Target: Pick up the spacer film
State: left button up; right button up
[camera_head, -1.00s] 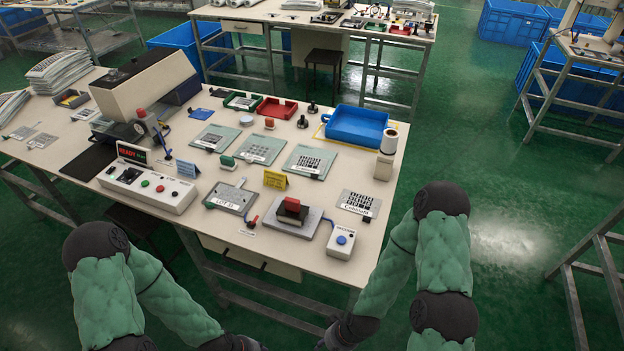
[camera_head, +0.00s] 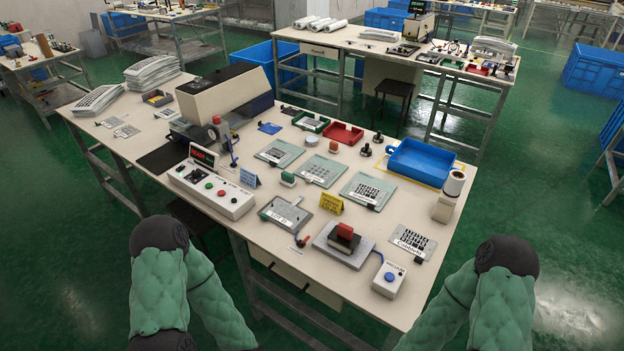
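Three films lie on pale green plates in a row across the worktable: the left film (camera_head: 278,153), the middle film (camera_head: 318,170) with a pattern of round marks, and the right film (camera_head: 367,191) with dark rectangles. Their labels are too small to read, so I cannot tell for sure which is the spacer film. Both of my arms hang in front of the table, and their lower ends run out of the bottom of the picture. Neither gripper is in view.
The worktable (camera_head: 130,147) also carries a press-like machine (camera_head: 225,100), a control box (camera_head: 211,190), a grey plate (camera_head: 287,214), a grey block with a red top (camera_head: 345,240), a vacuum box (camera_head: 389,280) and a blue tray (camera_head: 421,161). A second table (camera_head: 340,40) stands behind.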

aim_at(317, 173)
jog(key=i+j, duration=0.15)
jog(key=j, duration=0.15)
jog(key=i+j, duration=0.15)
jog(key=j, duration=0.2)
jog(key=i+j, duration=0.1)
jog(key=j, duration=0.2)
jog(key=i+j, duration=0.15)
jog(key=j, duration=0.2)
jog(key=i+j, duration=0.15)
jog(key=j, duration=0.15)
jog(key=i+j+z, duration=0.1)
jog(key=j, duration=0.3)
jog(key=i+j+z, duration=0.1)
jog(key=j, duration=0.35)
jog(key=i+j+z, duration=0.1)
jog(key=j, duration=0.3)
jog(key=i+j+z, duration=0.1)
jog(key=j, duration=0.35)
jog(key=i+j+z, duration=0.1)
jog(key=j, duration=0.35)
jog(key=i, duration=0.1)
